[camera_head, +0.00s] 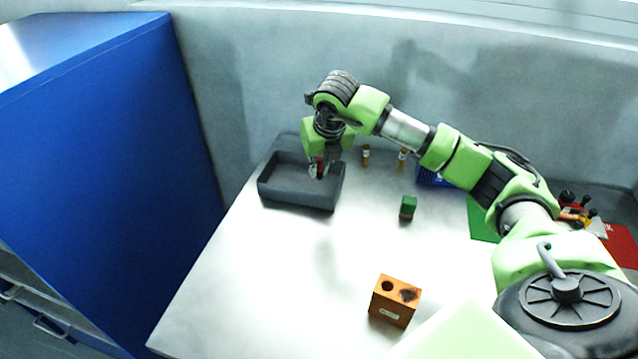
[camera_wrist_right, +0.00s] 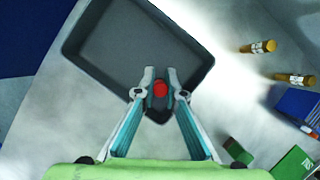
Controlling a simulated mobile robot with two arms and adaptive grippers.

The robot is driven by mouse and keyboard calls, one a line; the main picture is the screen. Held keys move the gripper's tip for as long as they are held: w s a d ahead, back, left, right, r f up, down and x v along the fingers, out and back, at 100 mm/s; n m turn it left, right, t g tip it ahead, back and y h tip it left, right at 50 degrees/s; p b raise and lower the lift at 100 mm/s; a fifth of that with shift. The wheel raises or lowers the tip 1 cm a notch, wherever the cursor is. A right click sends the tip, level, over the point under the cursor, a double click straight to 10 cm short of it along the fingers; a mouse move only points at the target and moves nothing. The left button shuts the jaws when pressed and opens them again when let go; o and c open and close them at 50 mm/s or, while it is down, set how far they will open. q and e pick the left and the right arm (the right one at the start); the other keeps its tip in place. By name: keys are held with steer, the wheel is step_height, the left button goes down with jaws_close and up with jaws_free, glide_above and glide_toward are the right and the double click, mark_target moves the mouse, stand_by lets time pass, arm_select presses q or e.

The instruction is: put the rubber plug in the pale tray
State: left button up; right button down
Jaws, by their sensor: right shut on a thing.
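My right gripper (camera_head: 318,170) is above the near right part of a tray (camera_head: 297,198), which looks dark grey rather than pale. The gripper is shut on a small red round thing (camera_wrist_right: 160,90), which I take to be the rubber plug. In the right wrist view the plug sits between the two fingers of the gripper (camera_wrist_right: 160,82), with the tray (camera_wrist_right: 110,80) beyond it. The plug looks held above the tray floor, near the tray's corner; the exact height is hard to tell. My left gripper is not in view.
An orange block with two holes (camera_head: 395,300) stands near the front. A green block (camera_head: 408,207) and two small orange-brown cylinders (camera_head: 366,155) (camera_head: 402,158) are right of the tray. A blue container (camera_head: 432,179) is partly behind my arm. The table's left front is clear.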

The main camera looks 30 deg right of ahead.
mark_target(319, 188)
steer(key=shift+w+d+f, duration=0.2)
steer(key=shift+w+f, duration=0.15)
steer(key=shift+f, duration=0.1)
steer(key=shift+w+d+f+b, duration=0.15)
steer(key=shift+f+b, duration=0.95)
steer(key=shift+f, duration=0.6)
steer(key=shift+f, duration=0.15)
steer(key=c, duration=2.1)
jaws_free()
steer(key=shift+r, duration=0.2)
steer(key=b+v, duration=0.1)
steer(key=v, duration=1.1)
steer(key=shift+f, duration=0.1)
